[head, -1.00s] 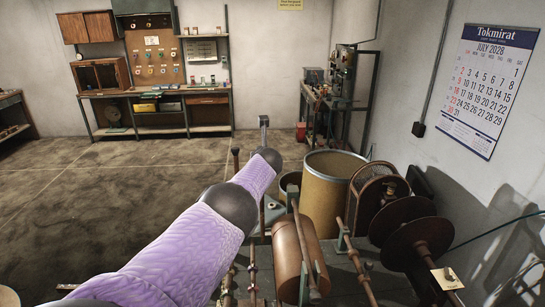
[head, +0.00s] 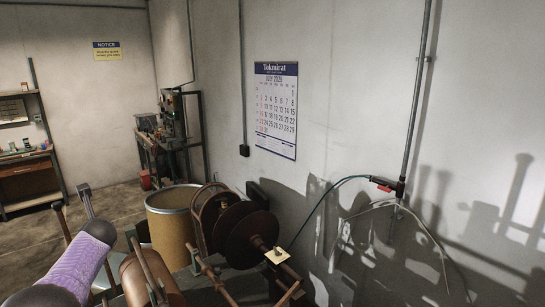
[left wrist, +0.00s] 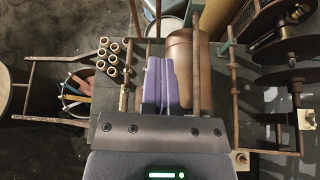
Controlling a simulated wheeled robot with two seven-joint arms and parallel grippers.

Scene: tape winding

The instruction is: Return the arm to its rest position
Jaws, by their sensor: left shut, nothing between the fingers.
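My left arm (head: 78,262), in a purple sleeve, enters at the lower left of the head view; its gripper is not clearly visible there. In the left wrist view my left gripper (left wrist: 159,62) has its two purple fingers together, with nothing between them. It hangs above the winding machine, beside the copper-brown roller (left wrist: 181,60), apparently apart from it. The roller also shows in the head view (head: 150,280), partly behind the arm. My right gripper is in neither view.
A tan drum (head: 170,225) and dark reels (head: 243,225) stand beyond the machine. Rusty rods (left wrist: 125,80) flank the roller. Several small rings (left wrist: 108,57) and a bucket of tools (left wrist: 76,95) lie to the left. A wall with a calendar (head: 276,110) bounds the right.

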